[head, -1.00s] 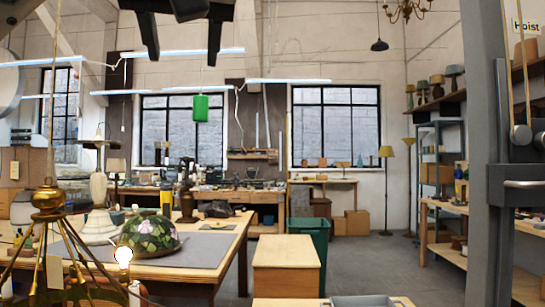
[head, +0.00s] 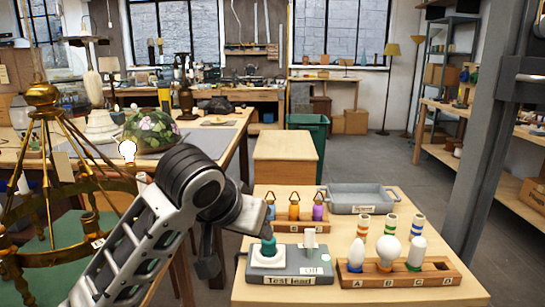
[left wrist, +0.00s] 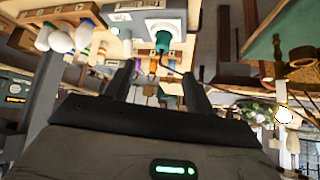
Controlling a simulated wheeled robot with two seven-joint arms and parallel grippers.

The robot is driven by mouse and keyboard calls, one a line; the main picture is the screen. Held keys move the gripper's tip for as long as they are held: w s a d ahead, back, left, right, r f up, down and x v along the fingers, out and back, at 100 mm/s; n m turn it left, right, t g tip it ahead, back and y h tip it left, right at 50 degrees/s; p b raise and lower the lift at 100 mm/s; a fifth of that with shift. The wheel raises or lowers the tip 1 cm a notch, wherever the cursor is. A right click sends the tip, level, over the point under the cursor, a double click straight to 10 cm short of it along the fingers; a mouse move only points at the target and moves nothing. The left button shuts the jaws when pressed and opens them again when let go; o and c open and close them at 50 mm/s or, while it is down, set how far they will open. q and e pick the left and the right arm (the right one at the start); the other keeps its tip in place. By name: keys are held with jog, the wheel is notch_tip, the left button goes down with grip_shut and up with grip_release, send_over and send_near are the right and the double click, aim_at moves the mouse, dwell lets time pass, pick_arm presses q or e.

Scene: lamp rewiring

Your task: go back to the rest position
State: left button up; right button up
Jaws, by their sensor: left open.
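My left arm comes in from the lower left in the head view, bent at a dark joint. My right gripper is not in view.
A brass chandelier frame (head: 42,95) with a lit bulb (head: 127,151) stands at the left. The bench holds a lettered bulb rack (head: 400,275), a rack with coloured pieces (head: 293,226) and a grey tray (head: 360,198). A grey hoist post (head: 490,150) stands right.

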pick_arm(q)
jog(key=s+a+f+n+g, duration=0.1)
jog(key=s+a+f, duration=0.2)
jog(key=s+f, duration=0.45)
jog(key=s+a+f+g, duration=0.1)
jog(key=s+a+f, duration=0.35)
jog(key=f, duration=0.65)
jog(key=s+a+f+g+y, duration=0.1)
jog(key=s+a+f, duration=0.15)
jog(key=s, duration=0.25)
jog(key=s+a+f+n+y, duration=0.1)
jog(key=s+a+f, duration=0.15)
jog(key=s, duration=0.25)
jog(key=s+a+f+g+y, duration=0.1)
jog(key=s+a+f, duration=0.15)
jog(key=s, duration=0.35)
jog(key=w+d+f+t+h, duration=0.3)
jog(key=w+d+f+t, duration=0.2)
jog(key=w+t, duration=0.1)
jog(key=shift+f+t, duration=0.15)
jog(key=shift+t, duration=0.45)
jog(key=shift+d, duration=0.1)
